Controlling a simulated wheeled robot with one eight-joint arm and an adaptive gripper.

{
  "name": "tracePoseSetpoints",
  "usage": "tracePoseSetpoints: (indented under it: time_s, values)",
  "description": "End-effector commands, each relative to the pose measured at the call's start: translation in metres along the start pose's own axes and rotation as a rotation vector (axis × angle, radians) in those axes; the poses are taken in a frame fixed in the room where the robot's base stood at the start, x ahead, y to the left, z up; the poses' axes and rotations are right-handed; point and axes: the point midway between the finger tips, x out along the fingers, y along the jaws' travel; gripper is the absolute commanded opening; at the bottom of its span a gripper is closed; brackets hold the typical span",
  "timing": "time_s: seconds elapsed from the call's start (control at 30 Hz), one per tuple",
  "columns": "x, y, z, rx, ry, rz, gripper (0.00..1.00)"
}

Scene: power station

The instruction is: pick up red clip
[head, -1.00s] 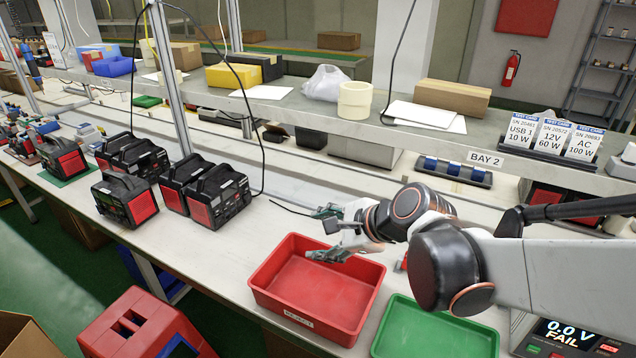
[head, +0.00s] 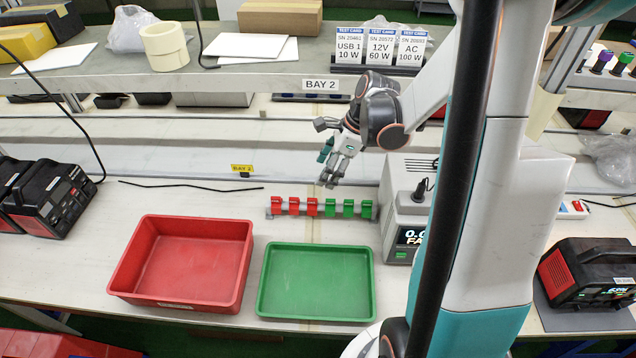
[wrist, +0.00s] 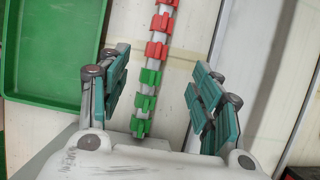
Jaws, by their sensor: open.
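Several red clips (head: 294,206) sit on the left half of a grey rail on the bench, and several green clips (head: 348,208) sit on its right half. In the wrist view the red clips (wrist: 156,51) show further up the rail, with the green clips (wrist: 150,77) nearer, between my fingers. My gripper (head: 331,182) is above and behind the rail, over its middle to right part. My gripper is open and empty, with its teal finger pads (wrist: 162,92) apart on either side of the rail's line.
A red tray (head: 112,285) and a green tray (head: 264,306) stand in front of the rail. A grey tester (head: 398,215) with a display stands just right of the clips. The shelf (head: 250,78) with test cards runs behind.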

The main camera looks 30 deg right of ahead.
Motion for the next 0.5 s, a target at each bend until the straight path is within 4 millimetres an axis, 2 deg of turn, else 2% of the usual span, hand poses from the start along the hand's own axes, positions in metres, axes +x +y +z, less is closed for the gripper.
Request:
tracePoseSetpoints:
  time_s: [0.17,0.5]
  values:
    - [0.014,-0.001,-0.008,0.015,0.009,0.012,0.59]
    - [0.075,0.000,-0.009,0.014,0.009,0.011,0.59]
